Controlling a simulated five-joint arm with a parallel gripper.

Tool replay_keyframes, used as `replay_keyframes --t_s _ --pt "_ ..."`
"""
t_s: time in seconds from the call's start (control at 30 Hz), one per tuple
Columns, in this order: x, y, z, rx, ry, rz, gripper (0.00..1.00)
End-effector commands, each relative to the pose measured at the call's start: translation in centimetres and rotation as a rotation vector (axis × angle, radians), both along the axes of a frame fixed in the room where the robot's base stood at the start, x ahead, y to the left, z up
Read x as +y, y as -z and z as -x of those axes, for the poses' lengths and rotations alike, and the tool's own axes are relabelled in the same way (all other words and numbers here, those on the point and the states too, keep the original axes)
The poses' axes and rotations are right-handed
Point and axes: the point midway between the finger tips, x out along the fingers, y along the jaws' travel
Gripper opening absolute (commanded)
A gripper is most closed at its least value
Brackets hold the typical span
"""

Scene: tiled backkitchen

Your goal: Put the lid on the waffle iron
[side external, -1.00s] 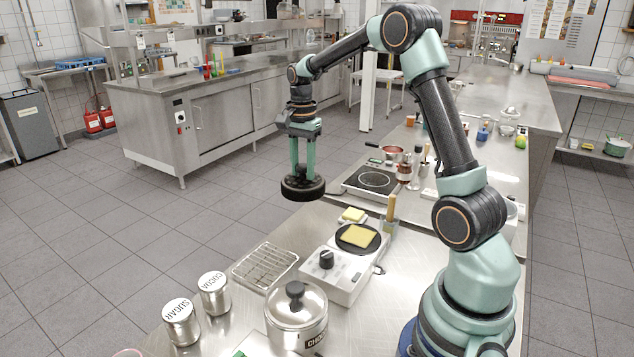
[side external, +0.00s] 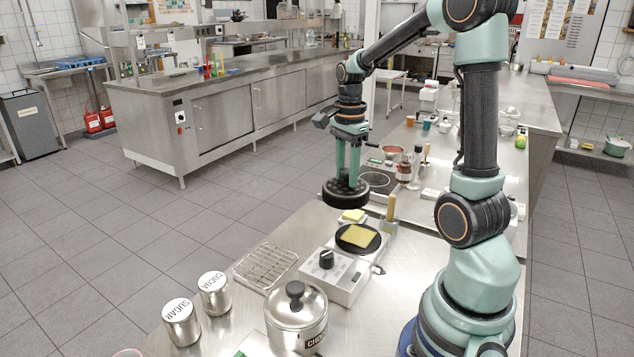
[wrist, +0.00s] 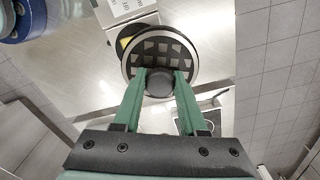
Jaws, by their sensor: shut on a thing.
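The waffle iron (side external: 337,274) is a white-fronted box with a black knob and a round dark plate on the counter. A yellow waffle (side external: 358,236) lies on its plate. My gripper (side external: 347,178) is shut on the knob of the round black lid (side external: 345,193). It holds the lid in the air, behind and slightly left of the iron in the side view. In the wrist view the lid (wrist: 160,55) shows its gridded top, with its dark knob between my fingers (wrist: 160,83). There the lid hides most of the iron's plate.
A wire rack (side external: 265,266), a steel pot (side external: 296,318) and two canisters (side external: 214,293) stand in front. A hot plate (side external: 375,181) stands behind.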

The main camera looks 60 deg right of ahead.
Motion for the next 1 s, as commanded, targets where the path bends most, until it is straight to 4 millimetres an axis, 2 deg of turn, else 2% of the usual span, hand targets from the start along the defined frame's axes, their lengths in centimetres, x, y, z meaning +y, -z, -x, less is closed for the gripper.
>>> replay_keyframes --t_s 0.1,0.3,0.57,1.0 --pt "0.3 1.1 2.3 -0.001 0.071 0.0 0.0" --pt "0.7 2.2 4.1 -0.002 0.131 0.001 0.0" --pt "0.8 3.5 4.3 0.001 0.138 0.0 0.0" --pt "0.8 7.3 4.3 0.002 0.136 -0.002 0.0"
